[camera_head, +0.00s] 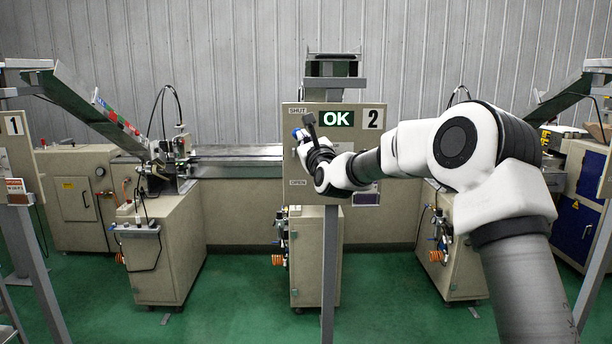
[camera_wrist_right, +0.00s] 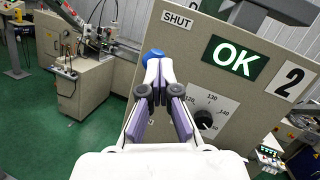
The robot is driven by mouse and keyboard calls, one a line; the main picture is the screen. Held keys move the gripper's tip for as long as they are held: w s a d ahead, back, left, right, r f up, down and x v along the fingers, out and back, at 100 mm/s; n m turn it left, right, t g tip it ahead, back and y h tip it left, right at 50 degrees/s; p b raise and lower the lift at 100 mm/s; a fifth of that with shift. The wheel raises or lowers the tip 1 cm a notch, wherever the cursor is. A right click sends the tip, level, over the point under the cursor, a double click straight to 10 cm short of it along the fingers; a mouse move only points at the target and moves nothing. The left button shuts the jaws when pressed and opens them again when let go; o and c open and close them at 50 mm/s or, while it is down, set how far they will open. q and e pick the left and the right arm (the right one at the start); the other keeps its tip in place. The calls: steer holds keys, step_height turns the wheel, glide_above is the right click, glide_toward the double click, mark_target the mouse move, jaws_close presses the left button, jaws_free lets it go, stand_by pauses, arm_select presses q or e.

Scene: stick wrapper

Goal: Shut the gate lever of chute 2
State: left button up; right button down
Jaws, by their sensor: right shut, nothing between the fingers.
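The chute 2 panel (camera_head: 372,150) is a beige board with SHUT printed at top left and OPEN lower down. It bears a green OK sign (camera_head: 337,118) and a number 2 plate (camera_head: 373,118). The lever's blue knob (camera_head: 297,133) is near the SHUT end, below that word; it also shows in the right wrist view (camera_wrist_right: 153,53). My right gripper (camera_head: 302,138) is shut and empty, with its fingertips (camera_wrist_right: 158,66) at the knob; I cannot tell whether they touch. The lever's arm is mostly hidden behind the gripper. My left gripper is out of view.
A dial (camera_wrist_right: 204,120) with a black knob sits on the panel, right of my fingers. A grey post (camera_head: 329,270) carries the panel. The chute 1 panel (camera_head: 15,150) stands at far left. Machines line the back; the green floor (camera_head: 230,300) is open in front.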

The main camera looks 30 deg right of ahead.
steer(key=shift+w+d+r+b, duration=0.35)
steer(key=shift+w+r, duration=0.2)
steer(key=shift+r, duration=0.15)
